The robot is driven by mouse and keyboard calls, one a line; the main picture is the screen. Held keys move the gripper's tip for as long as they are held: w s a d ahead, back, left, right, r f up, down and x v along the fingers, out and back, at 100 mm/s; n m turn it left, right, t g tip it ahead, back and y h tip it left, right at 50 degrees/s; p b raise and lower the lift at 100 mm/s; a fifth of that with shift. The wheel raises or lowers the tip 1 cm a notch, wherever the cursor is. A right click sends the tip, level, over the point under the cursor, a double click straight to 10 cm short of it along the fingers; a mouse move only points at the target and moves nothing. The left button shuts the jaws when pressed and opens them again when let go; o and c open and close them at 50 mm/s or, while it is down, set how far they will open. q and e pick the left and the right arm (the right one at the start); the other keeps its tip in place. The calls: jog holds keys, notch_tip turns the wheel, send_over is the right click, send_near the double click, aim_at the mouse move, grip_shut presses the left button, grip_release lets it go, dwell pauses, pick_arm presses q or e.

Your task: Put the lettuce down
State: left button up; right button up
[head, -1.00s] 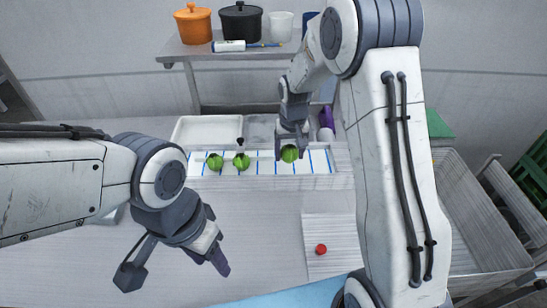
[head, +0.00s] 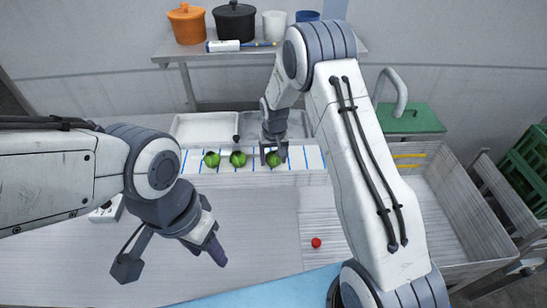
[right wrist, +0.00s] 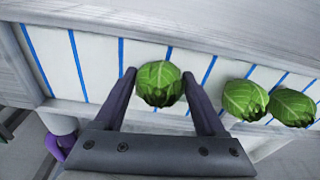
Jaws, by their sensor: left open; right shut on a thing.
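A green lettuce (head: 273,159) is held between the fingers of my right gripper (head: 271,154), over the white strip with blue lines (head: 313,157). In the right wrist view the lettuce (right wrist: 158,84) sits between the two fingertips (right wrist: 160,92). I cannot tell whether it touches the strip. Two more lettuces, the left one (head: 212,159) and the middle one (head: 238,159), rest on the strip to its left. They also show in the wrist view (right wrist: 245,99) (right wrist: 294,107). My left gripper (head: 215,247) is open and empty over the near counter.
Two shallow trays (head: 180,136) lie behind the strip. A red ball-like item (head: 316,243) lies on a ribbed board (head: 313,262). A sink basin (head: 458,200) and a green board (head: 411,119) are at right. A shelf (head: 170,55) with pots stands behind. The middle counter is clear.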

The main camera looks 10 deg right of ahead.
aim_at(274, 156)
jog(key=o, duration=1.4)
jog(key=shift+f, duration=0.15)
jog(key=shift+r, duration=0.5)
jog(key=r, duration=0.3)
jog(key=s+r+b, duration=0.1)
jog(key=r, duration=0.3)
jog(key=r+b, duration=0.1)
jog(key=r, duration=0.3)
jog(key=shift+s+a+r, duration=0.1)
jog(key=shift+s+r, duration=0.05)
jog(key=shift+s, duration=0.05)
jog(key=s+a+r+n+y, duration=0.1)
jog(key=s+a+r+n, duration=0.15)
jog(key=s+a, duration=0.5)
jog(key=s+a+r+n, duration=0.2)
jog(key=s+a+r, duration=0.2)
jog(key=s, duration=0.6)
jog(key=s+n, duration=0.1)
jog(key=s, duration=0.4)
jog(key=s+n+g, duration=0.1)
jog(key=s, duration=0.5)
jog(key=s+n, duration=0.2)
jog(key=s, duration=0.3)
jog(key=shift+s+d+f, duration=0.2)
jog(key=shift+s+d, duration=0.1)
jog(key=shift+d, duration=0.1)
